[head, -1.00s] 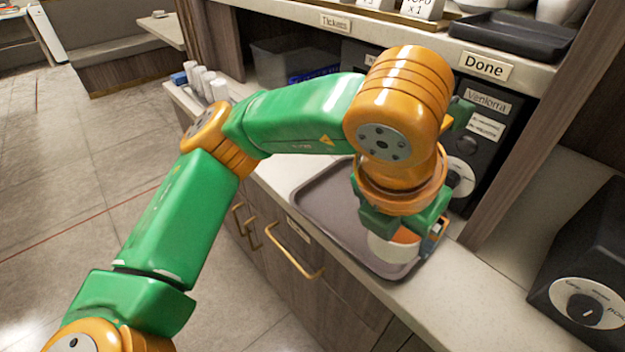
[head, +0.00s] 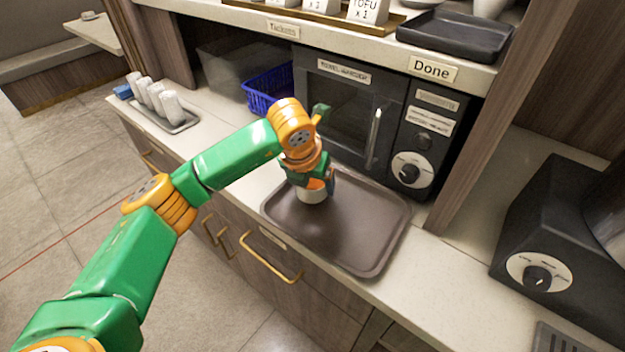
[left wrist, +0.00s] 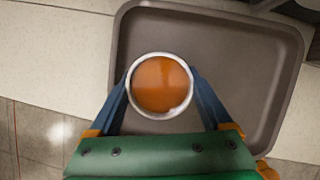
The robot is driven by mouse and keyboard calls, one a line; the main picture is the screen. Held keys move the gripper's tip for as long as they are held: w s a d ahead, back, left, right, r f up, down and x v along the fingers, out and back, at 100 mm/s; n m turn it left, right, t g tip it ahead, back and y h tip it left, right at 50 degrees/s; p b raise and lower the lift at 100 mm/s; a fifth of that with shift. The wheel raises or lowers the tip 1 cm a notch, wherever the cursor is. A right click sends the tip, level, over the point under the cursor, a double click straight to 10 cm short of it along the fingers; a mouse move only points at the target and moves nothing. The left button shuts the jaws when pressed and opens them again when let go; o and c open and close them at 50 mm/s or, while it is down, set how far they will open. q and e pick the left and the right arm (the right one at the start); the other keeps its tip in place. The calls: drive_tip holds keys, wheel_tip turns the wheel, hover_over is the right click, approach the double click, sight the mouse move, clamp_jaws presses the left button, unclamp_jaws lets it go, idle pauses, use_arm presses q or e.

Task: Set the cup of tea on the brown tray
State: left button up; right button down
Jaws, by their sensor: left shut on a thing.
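The cup of tea (head: 312,195) is a white round cup with orange-brown liquid. It also shows from above in the left wrist view (left wrist: 160,86). My left gripper (head: 314,182) is shut on the cup, one finger on each side, and the cup looks upright. The brown tray (head: 340,245) lies on the counter below; its rim and bare floor also show in the left wrist view (left wrist: 240,60). The cup is over the tray's left part; I cannot tell whether its base touches the tray. My right gripper is not in view.
A dark towel warmer (head: 345,110) stands behind the tray. A blue basket (head: 268,88) and a small tray of rolled white towels (head: 170,108) are at the back left. A black machine (head: 560,250) stands at right. The tray's middle and right are empty.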

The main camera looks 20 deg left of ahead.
use_arm(q)
drive_tip(key=shift+f, duration=0.8)
drive_tip(key=o, duration=1.4)
drive_tip(key=shift+r, duration=0.25)
drive_tip(key=b+v, duration=0.1)
drive_tip(key=v, duration=1.1)
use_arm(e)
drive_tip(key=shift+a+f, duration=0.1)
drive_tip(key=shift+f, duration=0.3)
